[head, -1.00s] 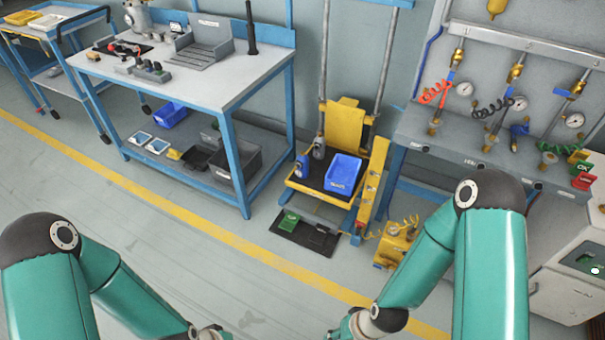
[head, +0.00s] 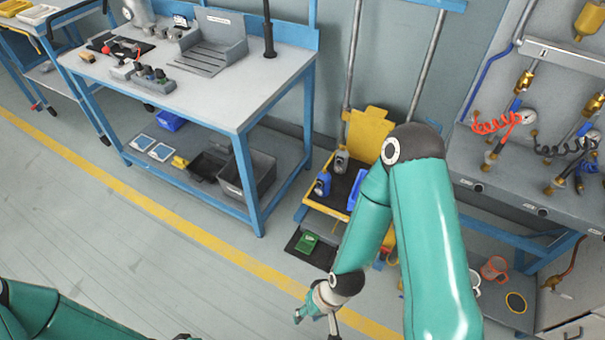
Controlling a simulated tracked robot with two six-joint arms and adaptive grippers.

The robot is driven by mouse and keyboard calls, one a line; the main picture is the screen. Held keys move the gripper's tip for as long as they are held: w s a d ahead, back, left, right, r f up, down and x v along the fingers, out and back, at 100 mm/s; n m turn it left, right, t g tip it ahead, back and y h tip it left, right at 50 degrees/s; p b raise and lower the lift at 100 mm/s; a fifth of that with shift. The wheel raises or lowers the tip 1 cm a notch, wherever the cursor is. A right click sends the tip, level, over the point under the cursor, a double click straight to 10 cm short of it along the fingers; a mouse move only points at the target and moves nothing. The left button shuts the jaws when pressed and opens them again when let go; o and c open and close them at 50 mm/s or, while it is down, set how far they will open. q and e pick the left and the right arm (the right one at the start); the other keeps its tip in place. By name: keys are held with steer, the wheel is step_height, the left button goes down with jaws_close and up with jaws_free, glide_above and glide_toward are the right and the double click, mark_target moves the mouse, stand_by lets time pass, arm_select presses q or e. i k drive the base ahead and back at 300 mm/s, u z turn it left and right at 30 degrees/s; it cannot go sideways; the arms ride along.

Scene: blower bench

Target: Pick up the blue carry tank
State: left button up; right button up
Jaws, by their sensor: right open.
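A small blue tank (head: 322,184) stands upright at the left front of a yellow lift's dark platform (head: 337,199), in the head view. A grey tank (head: 341,159) stands just behind it. A blue bin (head: 355,188) is to the right on the same platform, partly hidden by my right arm. My right gripper (head: 317,320) is low in the picture, in front of the lift and apart from the blue tank. Its fingers are spread and hold nothing. My left arm shows only at the bottom left corner; its gripper is out of the picture.
A blue-framed workbench (head: 205,85) stands left of the lift, with dark bins (head: 247,176) on its lower shelf. A green item (head: 307,242) lies on a dark floor plate before the lift. A gauge panel (head: 565,110) is at right. Open floor lies at left.

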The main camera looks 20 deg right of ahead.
mark_target(324, 178)
steer(key=z, duration=0.1)
steer(key=i, duration=0.85)
steer(key=z, duration=0.5)
